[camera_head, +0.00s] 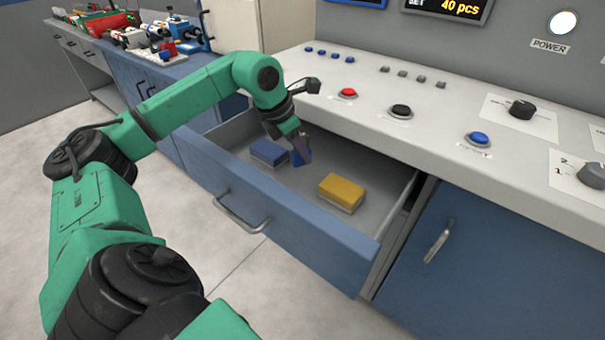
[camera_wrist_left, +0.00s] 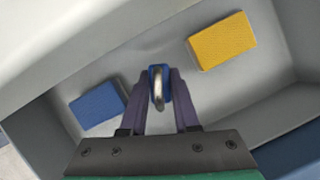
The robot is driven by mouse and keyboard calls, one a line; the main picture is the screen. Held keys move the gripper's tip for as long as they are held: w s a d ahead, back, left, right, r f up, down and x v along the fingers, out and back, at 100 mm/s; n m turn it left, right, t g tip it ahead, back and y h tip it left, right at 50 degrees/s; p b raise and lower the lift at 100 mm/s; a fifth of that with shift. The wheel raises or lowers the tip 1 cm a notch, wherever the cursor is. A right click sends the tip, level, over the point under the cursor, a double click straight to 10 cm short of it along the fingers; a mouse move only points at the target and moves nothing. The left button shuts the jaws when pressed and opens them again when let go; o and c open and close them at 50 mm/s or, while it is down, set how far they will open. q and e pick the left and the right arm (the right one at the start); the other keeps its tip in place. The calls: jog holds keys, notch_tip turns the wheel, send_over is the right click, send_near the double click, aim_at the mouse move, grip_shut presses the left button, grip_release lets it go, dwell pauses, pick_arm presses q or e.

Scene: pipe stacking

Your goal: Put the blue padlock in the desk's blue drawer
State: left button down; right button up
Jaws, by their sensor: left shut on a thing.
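The blue drawer (camera_head: 298,222) of the desk stands pulled open in the head view, and its grey inside (camera_wrist_left: 140,80) fills much of the left wrist view. My left gripper (camera_head: 302,152) is inside the drawer's opening. In the left wrist view its two dark fingers (camera_wrist_left: 158,98) are shut on the blue padlock (camera_wrist_left: 153,72), whose metal shackle faces the camera. My right gripper is not in view.
Inside the drawer lie a blue sponge-like block (camera_head: 269,152) and a yellow one (camera_head: 341,192), one on each side of my gripper. The desk top (camera_head: 440,138) with buttons overhangs behind. A drawer handle (camera_head: 240,212) is on the front.

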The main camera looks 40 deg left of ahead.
aim_at(301, 180)
pick_arm(q)
notch_tip(301, 180, down, 5)
jog(key=shift+s+f+b, duration=0.1)
jog(key=shift+f+b, duration=0.1)
jog(key=shift+b, duration=0.2)
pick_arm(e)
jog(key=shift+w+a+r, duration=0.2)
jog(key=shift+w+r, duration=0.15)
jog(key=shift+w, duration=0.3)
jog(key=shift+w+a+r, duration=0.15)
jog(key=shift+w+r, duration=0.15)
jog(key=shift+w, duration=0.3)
pick_arm(q)
jog(key=shift+f, duration=0.1)
jog(key=c, duration=0.7)
grip_release()
jog(key=shift+o, duration=0.2)
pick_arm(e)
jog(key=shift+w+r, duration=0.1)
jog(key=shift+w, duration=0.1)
